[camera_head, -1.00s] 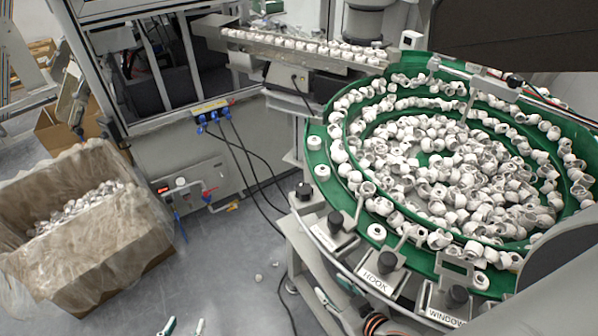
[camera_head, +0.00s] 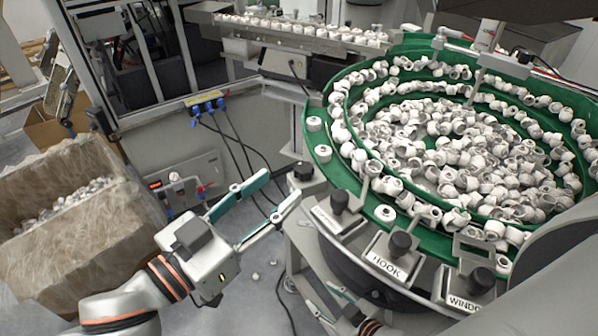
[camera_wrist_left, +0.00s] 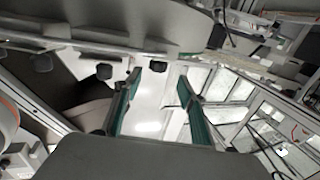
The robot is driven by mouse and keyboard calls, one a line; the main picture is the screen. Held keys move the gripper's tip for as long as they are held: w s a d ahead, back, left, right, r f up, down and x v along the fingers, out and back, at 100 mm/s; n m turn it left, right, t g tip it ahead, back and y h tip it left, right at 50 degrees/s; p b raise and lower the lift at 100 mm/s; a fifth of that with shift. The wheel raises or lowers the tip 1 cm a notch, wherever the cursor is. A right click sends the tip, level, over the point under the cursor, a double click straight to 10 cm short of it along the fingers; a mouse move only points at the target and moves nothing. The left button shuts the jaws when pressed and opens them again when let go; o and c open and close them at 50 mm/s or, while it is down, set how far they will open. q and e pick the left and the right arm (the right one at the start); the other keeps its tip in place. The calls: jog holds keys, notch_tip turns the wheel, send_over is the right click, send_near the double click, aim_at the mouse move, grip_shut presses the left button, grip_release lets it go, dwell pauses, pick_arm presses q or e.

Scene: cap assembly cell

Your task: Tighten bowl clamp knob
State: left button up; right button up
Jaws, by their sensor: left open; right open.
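Several black knobs line the near rim of the green bowl feeder (camera_head: 322,150). One round black knob (camera_head: 302,171) stands at the bowl's left edge. Others sit on grey plates: an upper one (camera_head: 339,200), the HOOK one (camera_head: 400,243) and the WINDOW one (camera_head: 481,280). I cannot tell which is the clamp knob. My left gripper (camera_head: 281,188) is open and empty, its fingertips just left of and below the left-edge knob in the picture. Its teal fingers (camera_wrist_left: 158,78) stand apart in the left wrist view. My right gripper (camera_head: 328,299) is open, low beneath the bowl rim, partly hidden.
White caps (camera_head: 430,150) fill the bowl. A feed rail (camera_head: 290,38) with caps runs behind it. A lined carton (camera_head: 80,235) stands at left. Cables (camera_head: 235,150) hang from blue plugs behind my left gripper. A few caps lie on the floor.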

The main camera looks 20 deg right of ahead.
aim_at(297, 175)
pick_arm(q)
jog(key=shift+s+d, duration=0.1)
jog(key=shift+s, duration=0.05)
jog(key=shift+d+r, duration=0.1)
jog(key=shift+d, duration=0.1)
jog(key=x, duration=0.7)
jog(key=shift+d, duration=0.1)
jog(key=c, duration=1.1)
